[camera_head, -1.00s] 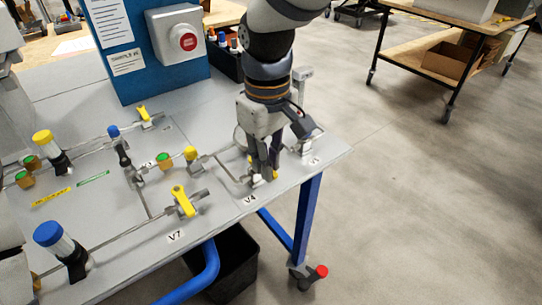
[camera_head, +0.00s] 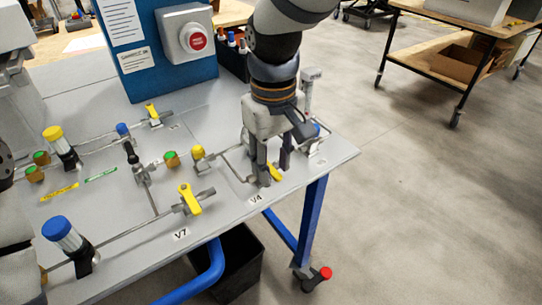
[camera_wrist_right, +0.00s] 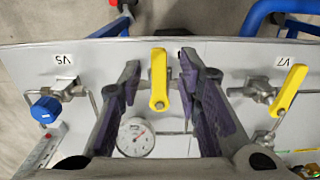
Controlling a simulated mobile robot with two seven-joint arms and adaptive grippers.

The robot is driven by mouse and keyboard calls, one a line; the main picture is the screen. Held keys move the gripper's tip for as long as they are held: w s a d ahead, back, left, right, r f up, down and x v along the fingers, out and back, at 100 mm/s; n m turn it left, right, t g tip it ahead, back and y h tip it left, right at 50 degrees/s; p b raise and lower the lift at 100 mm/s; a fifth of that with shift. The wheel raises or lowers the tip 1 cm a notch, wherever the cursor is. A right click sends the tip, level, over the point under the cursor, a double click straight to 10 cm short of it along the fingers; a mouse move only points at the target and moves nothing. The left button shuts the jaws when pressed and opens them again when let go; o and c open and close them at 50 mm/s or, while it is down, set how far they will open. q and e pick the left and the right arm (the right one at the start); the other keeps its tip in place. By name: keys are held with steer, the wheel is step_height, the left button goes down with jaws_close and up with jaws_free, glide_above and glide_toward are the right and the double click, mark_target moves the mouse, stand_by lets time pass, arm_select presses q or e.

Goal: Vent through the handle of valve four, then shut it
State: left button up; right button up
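The yellow handle of valve four (camera_head: 274,172) shows between my right fingers, beside the V4 label at the bench's front. In the right wrist view the yellow handle (camera_wrist_right: 158,80) stands lengthwise between the fingers, with a gap on each side. My right gripper (camera_head: 273,165) points down over it, open. The purple-lined fingers of the right gripper also show in the wrist view (camera_wrist_right: 160,85). The valve body is mostly hidden by the fingers and handle, so I cannot tell how the handle lies to its pipe. My left gripper cannot be made out.
Valve V7's yellow handle (camera_head: 190,199) is left of V4. A blue-knobbed valve (camera_wrist_right: 45,109) by the V5 label and a round gauge (camera_wrist_right: 136,137) are close to my fingers. The blue panel carries a red button (camera_head: 196,40). The bench edge is just in front.

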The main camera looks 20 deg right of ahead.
mark_target(273, 171)
steer(key=shift+r, duration=0.15)
step_height(273, 171, up, 12)
stand_by(0.4)
